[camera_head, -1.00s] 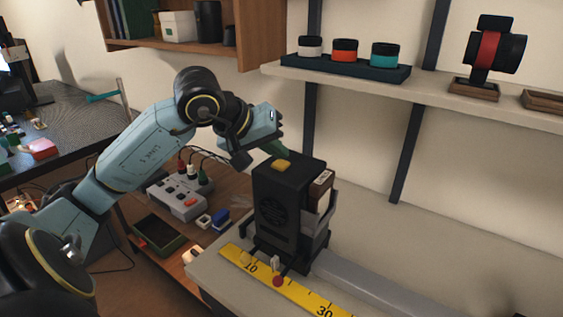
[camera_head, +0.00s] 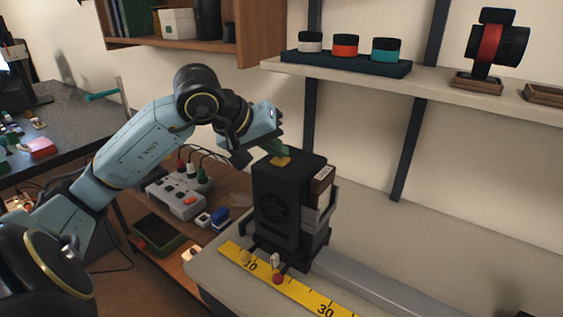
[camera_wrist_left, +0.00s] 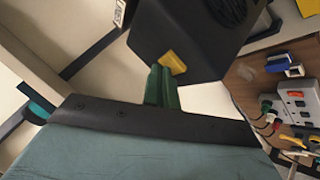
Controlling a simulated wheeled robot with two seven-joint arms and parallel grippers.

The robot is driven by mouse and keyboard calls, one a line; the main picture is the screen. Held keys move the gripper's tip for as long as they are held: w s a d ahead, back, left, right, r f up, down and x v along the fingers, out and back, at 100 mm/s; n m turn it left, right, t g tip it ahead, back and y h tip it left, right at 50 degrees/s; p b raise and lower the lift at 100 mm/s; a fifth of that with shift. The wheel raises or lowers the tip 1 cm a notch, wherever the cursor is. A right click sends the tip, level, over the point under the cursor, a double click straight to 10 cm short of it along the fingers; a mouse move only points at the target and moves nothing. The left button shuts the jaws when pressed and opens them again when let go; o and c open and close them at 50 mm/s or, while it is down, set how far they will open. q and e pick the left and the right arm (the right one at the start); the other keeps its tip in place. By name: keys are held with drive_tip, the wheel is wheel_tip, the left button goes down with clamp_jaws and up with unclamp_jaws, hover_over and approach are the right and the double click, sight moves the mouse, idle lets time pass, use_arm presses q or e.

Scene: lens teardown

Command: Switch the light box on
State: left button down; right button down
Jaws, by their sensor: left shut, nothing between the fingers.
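The light box is a black upright box (camera_head: 278,205) with a vent-like round pattern on its front, standing on the pale bench. A yellow switch button (camera_head: 283,161) sits on its top; it also shows in the left wrist view (camera_wrist_left: 174,62). My left gripper (camera_head: 277,149) is shut and empty, its green fingers pointing down at the button. In the left wrist view the fingertips (camera_wrist_left: 160,80) overlap the button's edge; they look at or very near contact. I cannot tell whether the button is pressed. No light shows from the box. My right gripper is not in view.
A yellow ruler (camera_head: 300,293) lies along a rail in front of the box. A grey power strip with plugs (camera_head: 178,196) and a dark green tray (camera_head: 160,236) are lower left. A wall shelf (camera_head: 420,82) with lens parts hangs behind, above right.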

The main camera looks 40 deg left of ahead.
sight(277, 161)
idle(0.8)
use_arm(q)
drive_tip(key=shift+r, duration=0.4)
drive_tip(key=shift+r, duration=0.1)
drive_tip(key=shift+r+p, duration=1.9)
drive_tip(key=shift+r, duration=1.05)
drive_tip(key=shift+d+f, duration=0.1)
